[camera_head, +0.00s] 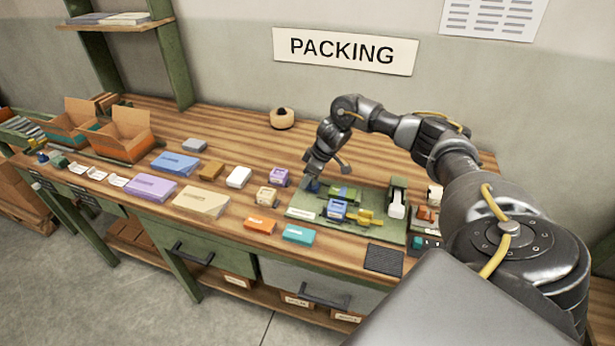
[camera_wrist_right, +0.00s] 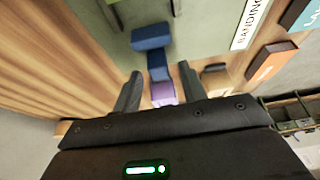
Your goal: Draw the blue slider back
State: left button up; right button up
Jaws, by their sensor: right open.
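The blue slider (camera_head: 313,186) stands at the back left corner of the green banding board (camera_head: 300,213) in the head view. In the right wrist view the blue slider (camera_wrist_right: 151,37) shows as a blue block with a narrower blue part below it. My right gripper (camera_head: 326,165) is just above the slider in the head view. In the wrist view its open fingers (camera_wrist_right: 160,72) lie left and right of the slider's lower part, with gaps visible; I cannot tell their exact height. My left gripper is not in view.
A blue block (camera_head: 338,211), yellow parts (camera_head: 368,218) and a white-handled lever (camera_head: 398,204) sit on the board. A purple box (camera_head: 279,177) and a beige box (camera_head: 266,197) stand left of it.

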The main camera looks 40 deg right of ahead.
jog(key=shift+s+d+r, duration=0.1)
jog(key=b+v, duration=0.1)
jog(key=v, duration=0.9)
jog(key=shift+r, duration=0.3)
